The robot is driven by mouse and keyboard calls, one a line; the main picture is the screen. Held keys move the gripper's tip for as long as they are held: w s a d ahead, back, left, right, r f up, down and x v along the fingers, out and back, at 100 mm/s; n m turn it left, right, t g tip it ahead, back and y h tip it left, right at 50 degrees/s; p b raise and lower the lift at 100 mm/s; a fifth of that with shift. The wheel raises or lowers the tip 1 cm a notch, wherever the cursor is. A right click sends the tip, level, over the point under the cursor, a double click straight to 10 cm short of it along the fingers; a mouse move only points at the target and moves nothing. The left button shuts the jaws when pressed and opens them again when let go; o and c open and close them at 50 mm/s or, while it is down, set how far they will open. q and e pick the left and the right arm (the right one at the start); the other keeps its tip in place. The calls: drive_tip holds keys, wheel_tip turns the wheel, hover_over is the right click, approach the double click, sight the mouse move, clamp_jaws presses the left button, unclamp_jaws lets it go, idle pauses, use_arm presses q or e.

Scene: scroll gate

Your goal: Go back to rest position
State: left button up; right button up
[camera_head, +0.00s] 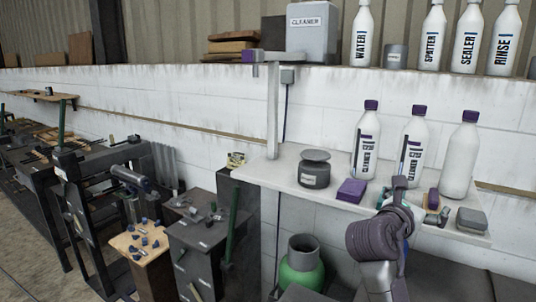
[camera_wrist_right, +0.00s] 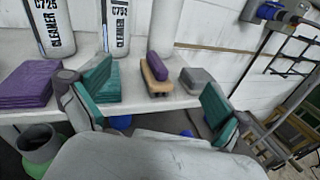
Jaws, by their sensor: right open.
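My right gripper (camera_head: 404,200) is raised in front of the right part of the white shelf (camera_head: 270,174) in the head view. In the right wrist view its two teal-padded fingers (camera_wrist_right: 157,97) stand wide apart with nothing held between them. A wooden brush with a purple top (camera_wrist_right: 155,72) lies on the shelf beyond the gap. A purple block (camera_head: 351,190) and a grey block (camera_head: 472,219) also lie on the shelf. My left gripper is not seen.
Cleaner bottles (camera_head: 367,145) and a dark round pot (camera_head: 314,172) stand on the shelf. A green gas cylinder (camera_head: 302,270) stands below it. Dark workbenches and a dark cabinet (camera_head: 205,240) fill the left. More bottles line the wall ledge above.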

drive_tip(key=s+a+f+m+g+y, duration=0.1)
drive_tip(key=s+f+m+y, duration=0.3)
drive_tip(key=f, duration=0.8)
drive_tip(key=s+a+f+m+g+y, duration=0.1)
drive_tip(key=s+a+f+m+y, duration=0.15)
drive_tip(key=s+f+m, duration=0.65)
drive_tip(key=s+a+f+m+g+y, duration=0.3)
drive_tip(key=s+a+f+m, duration=0.15)
drive_tip(key=s+f, duration=0.5)
drive_tip(key=s+a+f+m+g+y, duration=0.4)
drive_tip(key=s+f, duration=0.3)
drive_tip(key=s, duration=0.5)
wheel_tip(320, 180, down, 25)
drive_tip(key=s+m, duration=0.1)
drive_tip(key=s, duration=0.1)
drive_tip(key=s+d+f+g, duration=0.1)
drive_tip(key=s+d+f, duration=0.2)
drive_tip(key=s+f, duration=1.3)
drive_tip(key=shift+s+d+f, duration=0.15)
drive_tip(key=shift+s+f, duration=0.05)
drive_tip(key=shift+f, duration=0.3)
